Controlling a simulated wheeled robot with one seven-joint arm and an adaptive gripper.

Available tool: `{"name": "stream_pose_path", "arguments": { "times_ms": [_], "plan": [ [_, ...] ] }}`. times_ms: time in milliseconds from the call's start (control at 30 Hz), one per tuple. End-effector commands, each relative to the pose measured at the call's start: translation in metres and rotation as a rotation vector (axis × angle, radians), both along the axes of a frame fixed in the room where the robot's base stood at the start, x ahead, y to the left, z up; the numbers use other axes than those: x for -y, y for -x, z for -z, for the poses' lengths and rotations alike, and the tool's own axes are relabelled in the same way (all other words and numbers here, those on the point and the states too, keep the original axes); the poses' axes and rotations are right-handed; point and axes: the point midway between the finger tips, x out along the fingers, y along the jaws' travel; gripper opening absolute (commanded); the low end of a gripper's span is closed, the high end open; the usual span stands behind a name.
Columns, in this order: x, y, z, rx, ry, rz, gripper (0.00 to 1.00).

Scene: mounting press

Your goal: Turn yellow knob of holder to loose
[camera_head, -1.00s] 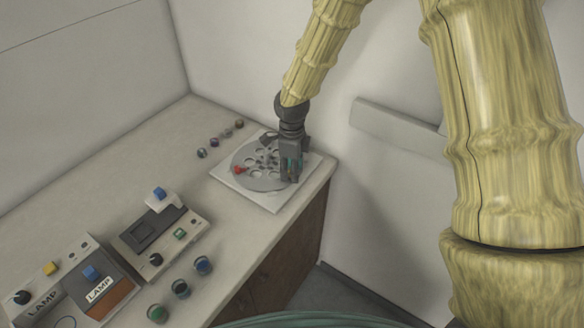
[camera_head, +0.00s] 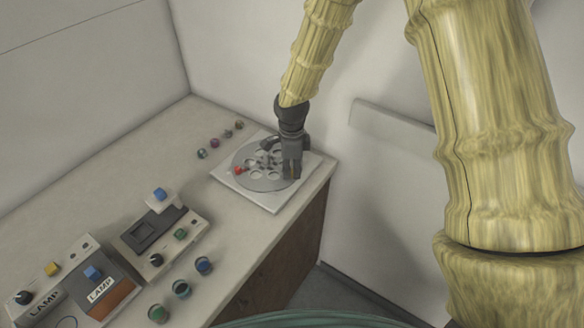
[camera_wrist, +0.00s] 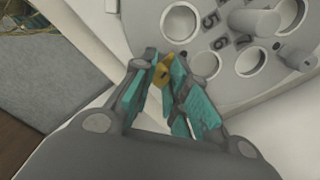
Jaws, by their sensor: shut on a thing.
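The holder (camera_head: 246,181) is a round grey disc with several holes on a white square plate at the counter's far right corner. It fills the upper right of the wrist view (camera_wrist: 216,88), with dark numbers on it. The yellow knob (camera_wrist: 163,72) sits at the disc's edge in the wrist view. My gripper (camera_wrist: 164,78) is shut on the yellow knob, its teal-padded fingers on both sides of it. In the head view my gripper (camera_head: 291,176) points down at the disc's right side and hides the knob.
A red knob (camera_head: 238,171) stands on the disc's left. Small round pieces (camera_head: 214,143) lie behind it to the left. Lamp boxes (camera_head: 100,292), a grey device (camera_head: 155,232) and several coloured jars (camera_head: 181,289) occupy the front left. The wall stands close behind.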

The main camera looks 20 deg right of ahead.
Motion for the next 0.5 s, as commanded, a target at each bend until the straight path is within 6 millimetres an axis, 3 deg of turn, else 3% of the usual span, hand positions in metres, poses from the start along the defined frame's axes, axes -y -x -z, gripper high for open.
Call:
{"name": "stream_pose_path", "arguments": {
  "times_ms": [500],
  "plan": [
    [0.0, 0.0002, -0.001, -0.001, 0.0, -0.463, 0.0]
  ]
}}
